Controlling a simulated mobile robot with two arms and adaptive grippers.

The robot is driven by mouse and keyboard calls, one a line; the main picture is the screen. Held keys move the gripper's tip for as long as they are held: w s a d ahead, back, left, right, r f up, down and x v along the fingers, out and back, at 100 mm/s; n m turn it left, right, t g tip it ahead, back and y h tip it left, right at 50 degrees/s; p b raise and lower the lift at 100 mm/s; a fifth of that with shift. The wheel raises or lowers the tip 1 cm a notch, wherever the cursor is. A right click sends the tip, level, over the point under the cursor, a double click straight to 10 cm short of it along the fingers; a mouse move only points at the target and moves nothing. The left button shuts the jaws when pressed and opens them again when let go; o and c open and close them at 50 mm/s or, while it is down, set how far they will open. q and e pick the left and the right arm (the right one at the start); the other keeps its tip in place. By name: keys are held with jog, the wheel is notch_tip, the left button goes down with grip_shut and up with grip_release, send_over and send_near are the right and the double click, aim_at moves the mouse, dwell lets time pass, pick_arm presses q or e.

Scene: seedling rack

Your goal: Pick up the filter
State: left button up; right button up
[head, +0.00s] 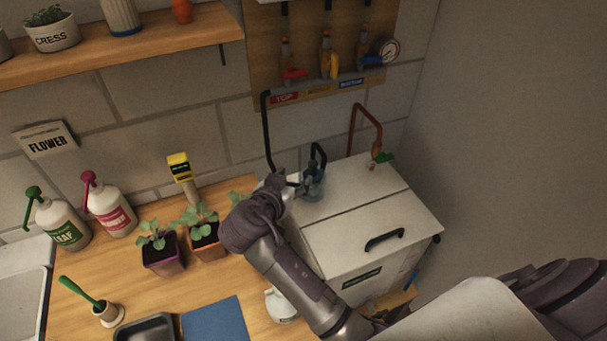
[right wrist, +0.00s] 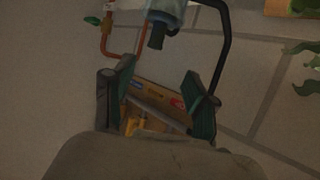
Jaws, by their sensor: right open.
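A clear bluish cylinder with dark fittings, which looks like the filter (head: 316,186), stands on the white cabinet's top in the head view, near the wall. In the right wrist view the clear filter (right wrist: 168,12) shows at the top edge, partly cut off, beyond the fingertips. My right gripper (head: 291,184) is just left of the filter in the head view. In the right wrist view the gripper (right wrist: 160,88) is open, with nothing between its fingers. I cannot tell whether a finger touches the filter. My left gripper is not in view.
The white cabinet (head: 345,222) has black and copper pipes (head: 365,108) rising behind it. A valve board (head: 270,50) hangs above. Potted seedlings (head: 162,255) stand left of my right arm on the wooden counter (head: 210,284). The cabinet's front top is clear.

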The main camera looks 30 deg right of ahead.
aim_at(312, 166)
jog(key=x, duration=0.2)
jog(key=p+x, duration=0.1)
jog(key=x, duration=0.3)
jog(key=shift+s+d+r, duration=0.1)
jog(key=shift+s+d, duration=0.15)
jog(key=shift+s, duration=0.05)
jog(key=shift+w+d+f+p, duration=0.15)
jog(key=shift+w+f+p, duration=0.05)
jog(key=shift+w+p, duration=0.1)
jog(key=shift+d+p+x, duration=0.2)
jog(key=shift+p+x, duration=0.85)
jog(key=shift+x, duration=0.15)
jog(key=shift+p+x, duration=0.3)
jog(key=shift+x, duration=0.8)
jog(key=shift+d+f, duration=0.2)
jog(key=shift+f, duration=0.1)
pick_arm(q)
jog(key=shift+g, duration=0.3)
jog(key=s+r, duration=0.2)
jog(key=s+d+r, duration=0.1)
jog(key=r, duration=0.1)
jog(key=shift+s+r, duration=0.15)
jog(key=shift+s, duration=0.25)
pick_arm(e)
jog(key=shift+a, duration=0.1)
grip_shut()
